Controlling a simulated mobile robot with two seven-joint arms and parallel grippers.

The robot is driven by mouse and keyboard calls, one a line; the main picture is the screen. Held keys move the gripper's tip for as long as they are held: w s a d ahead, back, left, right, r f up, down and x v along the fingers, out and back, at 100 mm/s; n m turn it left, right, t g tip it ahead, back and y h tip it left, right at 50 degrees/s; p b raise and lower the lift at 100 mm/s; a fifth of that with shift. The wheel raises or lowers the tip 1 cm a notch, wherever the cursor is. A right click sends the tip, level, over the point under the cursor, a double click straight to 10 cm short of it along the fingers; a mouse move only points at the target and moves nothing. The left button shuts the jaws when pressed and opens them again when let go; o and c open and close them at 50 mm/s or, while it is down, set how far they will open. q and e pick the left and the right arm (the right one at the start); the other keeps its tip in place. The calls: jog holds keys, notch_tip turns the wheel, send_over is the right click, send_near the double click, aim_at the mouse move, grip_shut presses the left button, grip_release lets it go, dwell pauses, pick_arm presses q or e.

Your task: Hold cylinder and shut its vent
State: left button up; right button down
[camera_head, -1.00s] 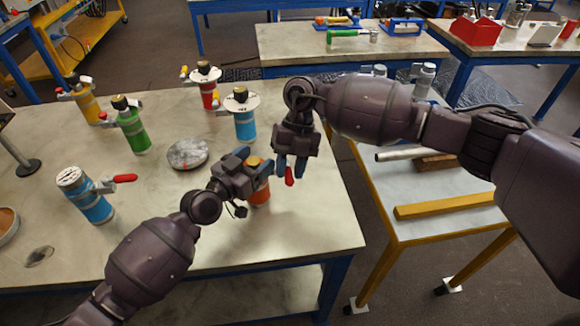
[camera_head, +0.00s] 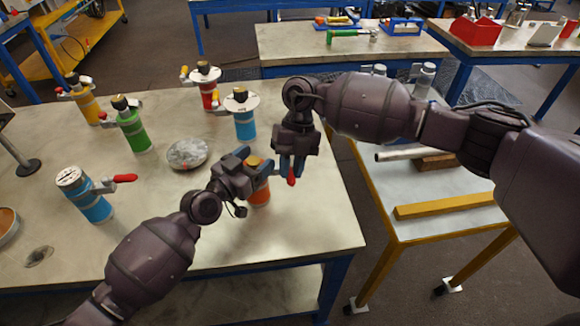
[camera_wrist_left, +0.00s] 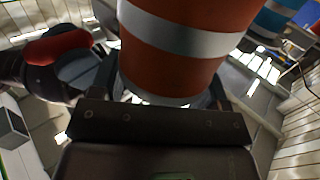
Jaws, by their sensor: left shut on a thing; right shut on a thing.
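The orange cylinder (camera_head: 259,195) with a white band stands near the right edge of the table, its top partly hidden by my left gripper (camera_head: 256,162). My left gripper is shut on it; the left wrist view shows the orange-and-white body (camera_wrist_left: 185,45) close up between the jaws. The red vent handle (camera_head: 291,180) points down just right of the cylinder. My right gripper (camera_head: 291,168) is shut on this handle, with the red tip showing below its fingers. The handle also shows at the left of the left wrist view (camera_wrist_left: 58,46). The valve joint is hidden behind the grippers.
Blue (camera_head: 92,205), green (camera_head: 135,135) and yellow (camera_head: 87,107) vessels stand to the left. A red (camera_head: 209,97) and another blue vessel (camera_head: 245,126) stand behind. A round grey dish (camera_head: 187,154) lies between. The front middle of the table is clear.

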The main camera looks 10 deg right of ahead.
jog(key=shift+w+d+n+t+h, duration=0.35)
jog(key=shift+w+d+n+h, duration=0.6)
jog(key=shift+n, duration=1.9)
jog(key=shift+w+d+n+t+h, duration=0.1)
jog(key=shift+w+n+t+h, duration=0.3)
jog(key=shift+n+h, duration=1.75)
jog(key=shift+w+d+n+t+h, duration=0.25)
jog(key=shift+w+d+n+h, duration=0.45)
jog(key=shift+n, duration=2.8)
jog(key=shift+w+a, duration=0.15)
jog(key=shift+w, duration=0.05)
jog(key=c, duration=1.3)
grip_release()
jog(key=shift+r, duration=0.1)
jog(key=v, duration=1.2)
jog(key=shift+d, duration=0.2)
